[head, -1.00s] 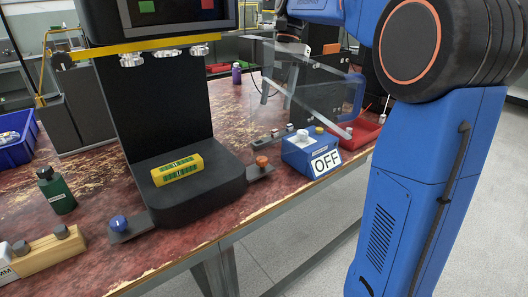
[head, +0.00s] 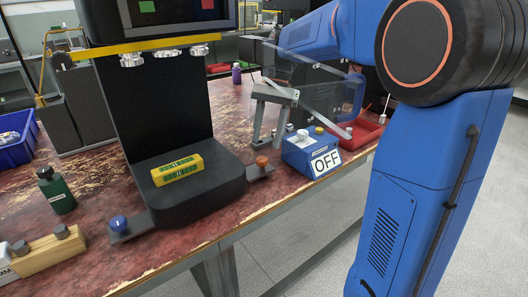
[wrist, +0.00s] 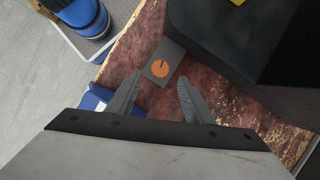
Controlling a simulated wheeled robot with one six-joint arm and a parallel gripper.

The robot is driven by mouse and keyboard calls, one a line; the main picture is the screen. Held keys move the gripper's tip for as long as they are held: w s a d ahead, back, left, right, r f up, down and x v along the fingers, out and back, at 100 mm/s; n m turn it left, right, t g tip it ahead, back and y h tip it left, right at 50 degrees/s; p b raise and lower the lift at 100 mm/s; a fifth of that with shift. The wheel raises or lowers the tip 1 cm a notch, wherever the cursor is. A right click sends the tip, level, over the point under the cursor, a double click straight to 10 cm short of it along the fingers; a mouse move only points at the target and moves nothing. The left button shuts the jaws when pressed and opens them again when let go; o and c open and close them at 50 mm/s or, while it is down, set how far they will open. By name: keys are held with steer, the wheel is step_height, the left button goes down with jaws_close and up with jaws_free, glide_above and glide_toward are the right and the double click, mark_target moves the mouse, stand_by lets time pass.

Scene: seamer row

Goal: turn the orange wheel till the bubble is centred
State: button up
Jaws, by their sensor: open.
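The orange wheel (head: 262,162) sits on a small dark plate at the right side of the black machine base (head: 200,198). In the wrist view the wheel (wrist: 161,69) has a dark mark on it and lies just beyond and between my fingertips. My gripper (head: 269,140) is open, empty and pointing down above the wheel, apart from it. A yellow level (head: 178,169) with green vials lies on the black base. Its bubbles are too small to make out.
A blue box (head: 296,152) with an OFF sign stands close right of the wheel. A clear panel (head: 330,95) is behind my gripper. A blue knob (head: 118,223) is on the base's left plate. A green bottle (head: 57,190) and wooden block (head: 50,252) stand left.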

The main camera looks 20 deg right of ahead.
mark_target(262, 163)
steer(key=shift+x, duration=2.55)
steer(key=shift+c, duration=0.3)
steer(key=c, duration=1)
